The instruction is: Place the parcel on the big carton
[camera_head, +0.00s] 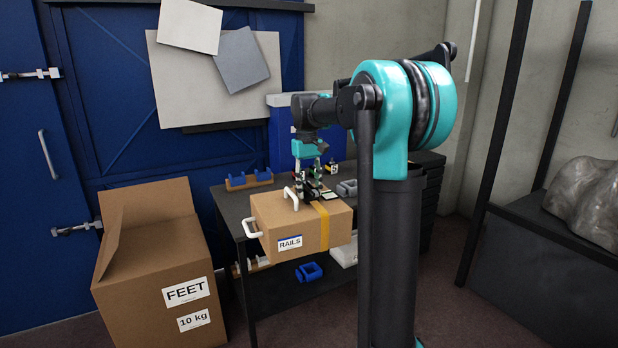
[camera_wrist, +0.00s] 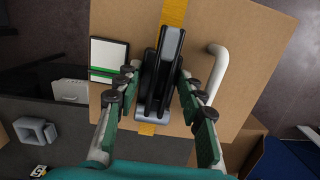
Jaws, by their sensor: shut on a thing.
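The parcel (camera_head: 290,222) is a brown box with a RAILS label, yellow tape and white handles. My gripper (camera_head: 311,190) is over its top and shut on it.
The dark table (camera_head: 232,208) holds a blue-and-brown rack (camera_head: 249,180) and small grey parts. A blue clamp-like part (camera_head: 309,272) lies on its lower shelf. A blue door (camera_head: 30,200) is behind the carton. A dark bench with a grey lump (camera_head: 590,200) is at right.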

